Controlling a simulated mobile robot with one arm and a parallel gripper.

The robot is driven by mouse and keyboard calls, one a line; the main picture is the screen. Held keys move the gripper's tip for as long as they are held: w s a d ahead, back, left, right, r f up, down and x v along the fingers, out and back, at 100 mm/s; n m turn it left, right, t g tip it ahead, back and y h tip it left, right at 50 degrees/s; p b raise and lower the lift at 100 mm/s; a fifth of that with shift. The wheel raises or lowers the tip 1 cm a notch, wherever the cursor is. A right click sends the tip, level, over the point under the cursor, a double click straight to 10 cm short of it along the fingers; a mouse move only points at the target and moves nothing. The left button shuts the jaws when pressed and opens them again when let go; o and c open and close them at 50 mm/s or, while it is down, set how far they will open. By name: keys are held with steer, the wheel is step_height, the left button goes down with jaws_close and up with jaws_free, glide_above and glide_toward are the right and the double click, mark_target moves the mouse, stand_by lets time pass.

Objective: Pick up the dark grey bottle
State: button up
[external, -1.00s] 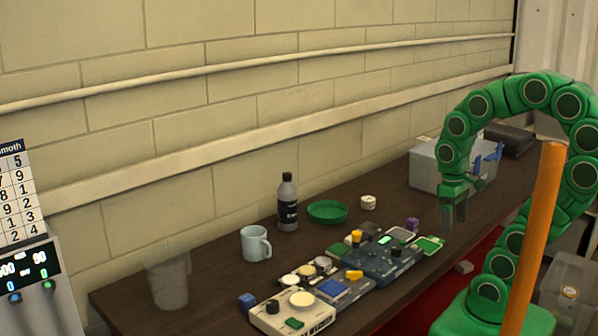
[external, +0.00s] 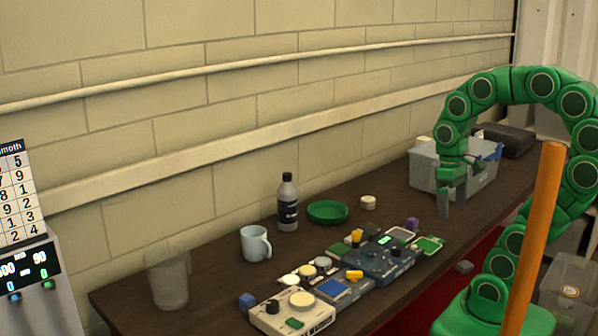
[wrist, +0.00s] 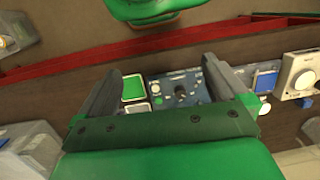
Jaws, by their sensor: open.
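My gripper (external: 451,203) is open and empty, pointing down above the table, well to the right of the bottle. In the wrist view, my gripper (wrist: 170,85) shows its two grey fingers spread apart above a blue device. The bottle does not show in the wrist view.
A clear cup (external: 168,284) stands left. Several devices, including a blue one (external: 384,262), line the front edge. A grey bin (external: 424,171) stands behind my gripper.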

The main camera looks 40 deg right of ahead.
steer(key=w+a+r+m+y, duration=0.25)
steer(key=w+a+y, duration=0.55)
steer(key=w+a, duration=0.6)
steer(key=w+a+r+m+t+y, duration=0.2)
steer(key=w+a+m+y, duration=0.15)
steer(key=w, duration=0.35)
steer(key=w+a+r+m+t+y, duration=0.2)
steer(key=w+r+m+y, duration=0.15)
steer(key=w, duration=0.35)
steer(key=w+d+f+m+t+h, duration=0.1)
steer(key=w+d+f+m+t, duration=0.35)
steer(key=w+d+m, duration=0.4)
steer(key=w+d+f+m+t+h, duration=0.1)
steer(key=w+d+f+m+t, duration=0.4)
steer(key=w+m, duration=0.65)
steer(key=n, duration=0.3)
glide_toward(282, 196)
steer(key=w+f, duration=0.2)
steer(key=w, duration=0.1)
steer(key=shift+t, duration=0.25)
steer(key=shift+x, duration=4.05)
steer(key=shift+w+d+r, duration=0.1)
steer(key=shift+d, duration=0.1)
